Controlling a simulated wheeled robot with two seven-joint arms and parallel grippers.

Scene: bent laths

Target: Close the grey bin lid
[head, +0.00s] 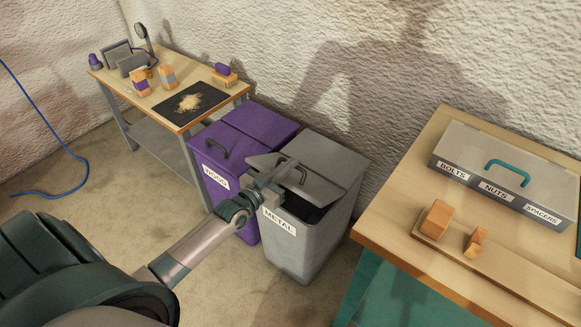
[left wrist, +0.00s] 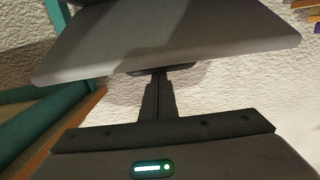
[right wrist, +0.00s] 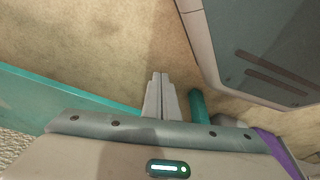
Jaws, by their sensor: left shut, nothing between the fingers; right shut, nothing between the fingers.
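The grey bin (head: 300,250) with the METAL label stands on the floor beside the purple bin. Its front lid flap (head: 318,186), with a dark handle, is tilted up, and a dark gap shows under it. My left gripper (head: 270,183) is shut and empty at the front edge of the lid. In the left wrist view the closed fingers (left wrist: 157,82) reach the edge of a grey panel, the lid (left wrist: 165,40); I cannot tell if they touch. My right gripper (right wrist: 158,82) is shut and empty over the floor, out of the head view.
The purple WOOD bin (head: 222,180) is closed, close on the left. A workbench (head: 205,120) with blocks stands behind it. A table (head: 400,230) with a grey parts box (head: 510,180) and wooden blocks stands to the right. A blue cable (head: 75,160) lies on the floor.

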